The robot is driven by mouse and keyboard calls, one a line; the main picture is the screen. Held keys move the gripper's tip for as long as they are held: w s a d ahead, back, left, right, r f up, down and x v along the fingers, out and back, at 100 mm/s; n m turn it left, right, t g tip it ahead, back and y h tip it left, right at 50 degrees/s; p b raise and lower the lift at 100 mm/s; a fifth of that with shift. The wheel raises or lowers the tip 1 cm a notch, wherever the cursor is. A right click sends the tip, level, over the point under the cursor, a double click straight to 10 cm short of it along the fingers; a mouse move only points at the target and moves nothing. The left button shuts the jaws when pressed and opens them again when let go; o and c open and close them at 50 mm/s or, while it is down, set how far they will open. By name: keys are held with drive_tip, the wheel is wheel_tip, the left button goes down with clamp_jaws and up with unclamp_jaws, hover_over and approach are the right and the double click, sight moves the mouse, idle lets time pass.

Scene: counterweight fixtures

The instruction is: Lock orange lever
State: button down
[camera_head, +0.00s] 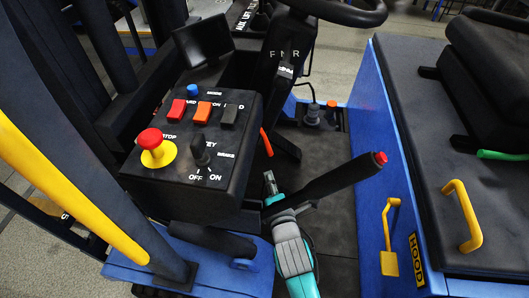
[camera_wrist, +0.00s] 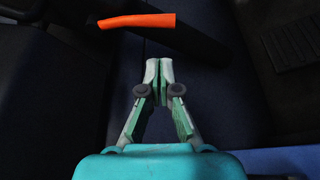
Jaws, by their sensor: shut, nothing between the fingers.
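The orange lever (camera_head: 266,142) shows in the head view as a short orange bar at the right edge of the black control box, partly hidden by it. In the wrist view the orange lever (camera_wrist: 137,20) lies nearly level at the top, left of centre, beyond the fingertips. My gripper (camera_head: 269,182) is below the lever in the head view, beside the control box, pointing toward it. In the wrist view my gripper (camera_wrist: 159,66) has its fingertips together, empty and apart from the lever.
The control box (camera_head: 170,190) carries a red stop button (camera_head: 150,138), switches and a key. A black handle with a red button (camera_head: 380,158) slants just right of my gripper. A steering wheel (camera_head: 340,10) is above. The blue hood (camera_head: 380,95) stands to the right.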

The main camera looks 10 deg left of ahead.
sight(269, 151)
drive_tip(key=x, duration=1)
drive_tip(key=shift+d, duration=0.1)
idle(0.5)
drive_tip(key=shift+d+r+n+g+h, duration=0.2)
drive_tip(key=shift+d+r+n+h, duration=0.05)
drive_tip(key=shift+d+n, duration=0.35)
drive_tip(key=shift+d+r+n+g+h, duration=0.2)
drive_tip(key=shift+d+n+h, duration=0.05)
drive_tip(key=shift+d+n, duration=0.3)
drive_tip(key=d+r+n+g+h, duration=0.1)
drive_tip(key=d+r+n+h, duration=0.1)
drive_tip(key=d+r+n, duration=0.2)
drive_tip(key=shift+s+d+r+h, duration=0.2)
drive_tip(key=shift+d+h, duration=0.1)
drive_tip(key=shift+d, duration=0.1)
drive_tip(key=shift+w+r+n, duration=0.1)
drive_tip(key=shift+r+n, duration=0.1)
drive_tip(key=shift+n, duration=0.05)
